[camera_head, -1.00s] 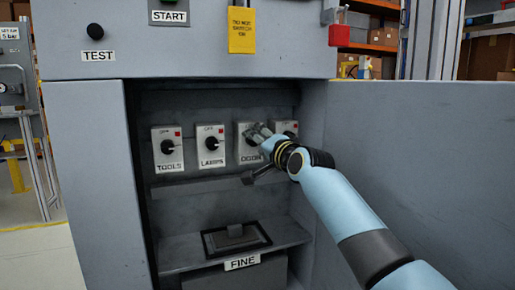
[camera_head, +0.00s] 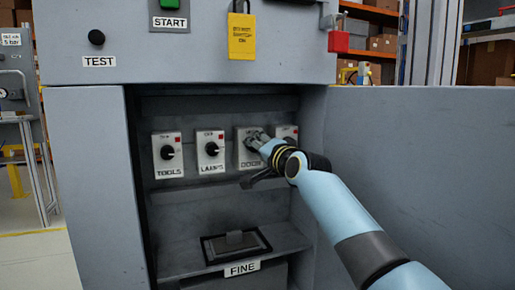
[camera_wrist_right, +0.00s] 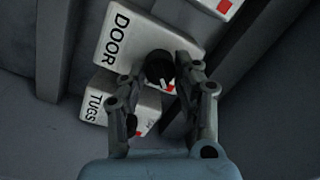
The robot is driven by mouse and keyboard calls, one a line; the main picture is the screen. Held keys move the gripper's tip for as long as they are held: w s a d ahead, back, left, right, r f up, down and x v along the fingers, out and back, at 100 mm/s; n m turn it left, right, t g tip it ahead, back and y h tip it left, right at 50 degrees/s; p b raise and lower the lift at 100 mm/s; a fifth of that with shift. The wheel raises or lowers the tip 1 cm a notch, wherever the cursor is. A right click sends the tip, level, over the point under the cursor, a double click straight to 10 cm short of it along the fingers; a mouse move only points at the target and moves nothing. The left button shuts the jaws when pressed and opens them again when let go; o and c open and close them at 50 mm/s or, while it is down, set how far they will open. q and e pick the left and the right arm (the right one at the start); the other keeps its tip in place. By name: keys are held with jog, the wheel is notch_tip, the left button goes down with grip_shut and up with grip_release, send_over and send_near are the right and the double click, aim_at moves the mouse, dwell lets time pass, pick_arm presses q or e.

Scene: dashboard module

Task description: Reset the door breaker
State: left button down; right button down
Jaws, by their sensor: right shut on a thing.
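The door breaker (camera_head: 243,158) is a pale plate with the label DOOR, third in a row inside the open cabinet. Its label also shows in the right wrist view (camera_wrist_right: 118,38). My right gripper (camera_head: 258,136) reaches in from the right and covers its knob in the head view. In the right wrist view its fingers (camera_wrist_right: 168,66) are shut on the black round knob (camera_wrist_right: 159,67), one on each side. A white mark shows on the knob's lower edge. My left gripper is not in view.
Breakers TOOLS (camera_head: 167,155) and LAMPS (camera_head: 210,152) sit to the left, TUGS (camera_wrist_right: 98,100) beside DOOR. Below is a shelf with a black-framed plate (camera_head: 235,243) above the label FINE. The cabinet's side walls and the large grey panel (camera_head: 420,180) on the right bound the space.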

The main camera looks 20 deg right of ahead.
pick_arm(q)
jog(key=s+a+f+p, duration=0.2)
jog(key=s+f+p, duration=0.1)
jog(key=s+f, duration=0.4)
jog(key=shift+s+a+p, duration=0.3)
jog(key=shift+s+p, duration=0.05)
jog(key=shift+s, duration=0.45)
pick_arm(e)
jog(key=shift+a+r+n+g, duration=0.1)
jog(key=shift+n+g, duration=0.05)
jog(key=shift+n, duration=2)
jog(key=shift+a+n+g, duration=0.1)
jog(key=shift+n+g, duration=0.05)
jog(key=shift+n, duration=2)
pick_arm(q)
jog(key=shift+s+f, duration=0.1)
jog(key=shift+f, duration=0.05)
pick_arm(e)
jog(key=c, duration=1)
grip_release()
jog(key=shift+d, duration=0.1)
jog(key=shift+o, duration=0.2)
jog(key=s+d, duration=0.1)
jog(key=s, duration=1.1)
jog(key=shift+r, duration=0.45)
jog(key=shift+d, duration=0.1)
